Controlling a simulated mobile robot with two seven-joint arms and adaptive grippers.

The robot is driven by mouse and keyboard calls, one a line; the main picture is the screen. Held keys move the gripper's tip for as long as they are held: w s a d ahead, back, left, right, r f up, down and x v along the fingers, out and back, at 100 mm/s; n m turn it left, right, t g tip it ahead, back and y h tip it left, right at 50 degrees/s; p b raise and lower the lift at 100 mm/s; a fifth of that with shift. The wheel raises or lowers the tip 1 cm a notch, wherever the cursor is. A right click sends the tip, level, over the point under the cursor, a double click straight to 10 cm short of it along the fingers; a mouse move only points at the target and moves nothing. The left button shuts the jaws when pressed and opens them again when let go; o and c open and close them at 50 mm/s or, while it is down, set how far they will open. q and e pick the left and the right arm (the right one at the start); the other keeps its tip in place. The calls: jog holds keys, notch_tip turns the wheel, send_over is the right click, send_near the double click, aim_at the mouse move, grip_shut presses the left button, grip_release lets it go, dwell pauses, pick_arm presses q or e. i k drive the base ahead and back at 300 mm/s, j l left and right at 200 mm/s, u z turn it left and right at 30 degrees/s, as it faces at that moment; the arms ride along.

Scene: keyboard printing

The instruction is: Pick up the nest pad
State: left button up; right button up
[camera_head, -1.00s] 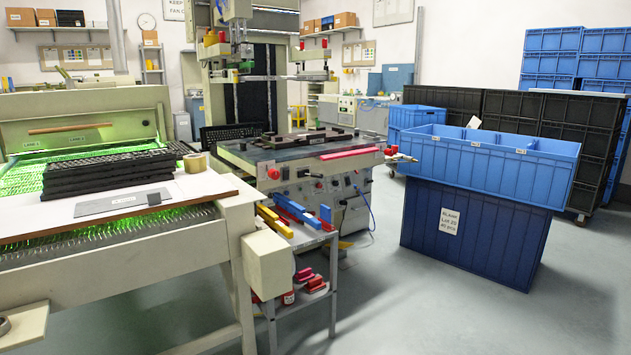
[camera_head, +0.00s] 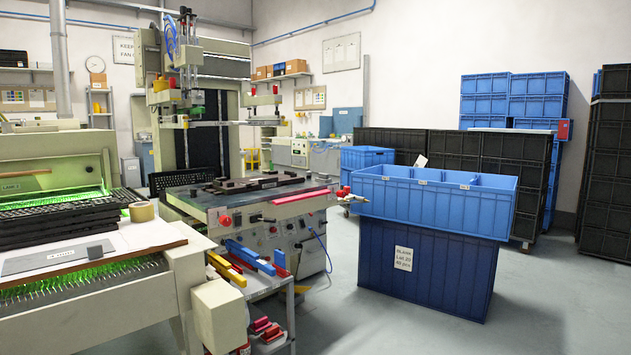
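Neither of my grippers is in view. No object is clearly marked as the nest pad, and I cannot tell which thing it is. A dark flat fixture (camera_head: 252,183) lies on the table of the printing machine (camera_head: 215,200) left of the middle. A grey flat plate with a small label (camera_head: 60,257) lies on the white board (camera_head: 140,237) at the lower left. A stack of black keyboard-like parts (camera_head: 60,222) is just behind it.
A tape roll (camera_head: 142,211) sits on the board. A small cart (camera_head: 272,305) with coloured tools stands before the machine. A light blue divided crate (camera_head: 435,200) rests on a dark blue bin (camera_head: 430,265). Black crates (camera_head: 440,150) stand behind. The right foreground floor is clear.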

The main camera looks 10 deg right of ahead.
aim_at(322, 177)
jog(key=i+l+u, duration=0.1)
jog(key=i+l, duration=0.15)
jog(key=l, duration=0.15)
jog(key=i+l+u, duration=0.1)
jog(key=l, duration=0.35)
jog(key=i+l, duration=0.3)
jog(key=l, duration=0.15)
jog(key=i+l+u, duration=0.15)
jog(key=l, duration=0.3)
jog(key=i+l+u, duration=0.1)
jog(key=i+l, duration=0.15)
jog(key=l, duration=0.2)
jog(key=i+l+u, duration=0.1)
jog(key=l, duration=0.4)
jog(key=i+l+u, duration=0.1)
jog(key=l, duration=0.4)
jog(key=i+l+u, duration=0.1)
jog(key=l, duration=0.4)
jog(key=i, duration=0.1)
